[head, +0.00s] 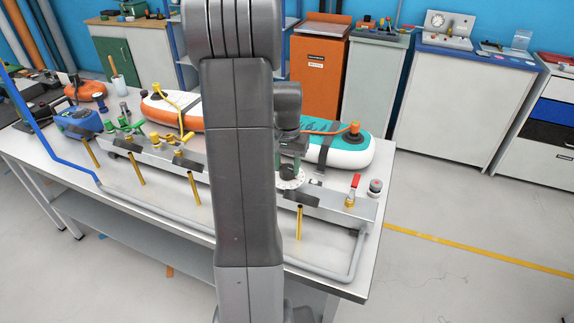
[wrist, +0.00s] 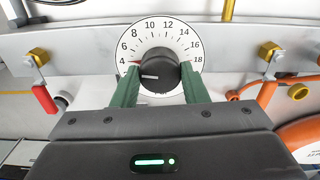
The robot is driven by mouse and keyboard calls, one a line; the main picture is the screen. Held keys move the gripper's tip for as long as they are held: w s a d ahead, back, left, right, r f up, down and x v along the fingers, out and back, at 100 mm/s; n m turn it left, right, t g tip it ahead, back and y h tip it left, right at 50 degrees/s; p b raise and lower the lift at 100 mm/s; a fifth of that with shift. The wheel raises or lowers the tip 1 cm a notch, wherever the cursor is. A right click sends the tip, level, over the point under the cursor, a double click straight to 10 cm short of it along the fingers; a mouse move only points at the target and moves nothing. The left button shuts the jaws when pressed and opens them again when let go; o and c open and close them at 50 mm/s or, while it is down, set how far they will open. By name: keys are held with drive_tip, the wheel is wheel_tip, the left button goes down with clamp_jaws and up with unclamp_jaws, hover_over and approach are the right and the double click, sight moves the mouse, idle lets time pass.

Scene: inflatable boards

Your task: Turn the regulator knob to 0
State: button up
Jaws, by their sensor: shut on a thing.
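The regulator knob (wrist: 160,74) is black with a white pointer line, at the centre of a white round dial (wrist: 165,38) in the wrist view. Numbers from 4 to 18 show on the dial; its lower part is hidden. The pointer line points left, a little below the 4. A small red mark sits near the 4. My gripper (wrist: 160,80) has its two green fingers shut on the knob, one on each side. In the head view the dial (head: 291,184) shows beside my arm, on the metal rail, with my gripper (head: 290,160) over it.
The grey rail (head: 330,205) runs along the workbench, with a red-handled valve (head: 354,187) to the dial's right. The wrist view shows a red lever (wrist: 45,98) left and an orange lever (wrist: 266,93) right. Inflatable boards (head: 345,155) lie behind.

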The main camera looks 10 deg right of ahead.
sight(287, 167)
drive_tip(key=n, duration=0.5)
drive_tip(key=shift+n, duration=0.3)
drive_tip(key=shift+w+n, duration=0.1)
drive_tip(key=shift+n, duration=2)
drive_tip(key=o, duration=1)
drive_tip(key=shift+r, duration=0.15)
wheel_tip(287, 167, up, 14)
drive_tip(key=shift+f+b, duration=0.2)
drive_tip(key=shift+b, duration=0.3)
drive_tip(key=shift+f, duration=0.15)
wheel_tip(287, 167, down, 14)
drive_tip(key=shift+r+p, duration=0.15)
drive_tip(key=shift+p, duration=0.15)
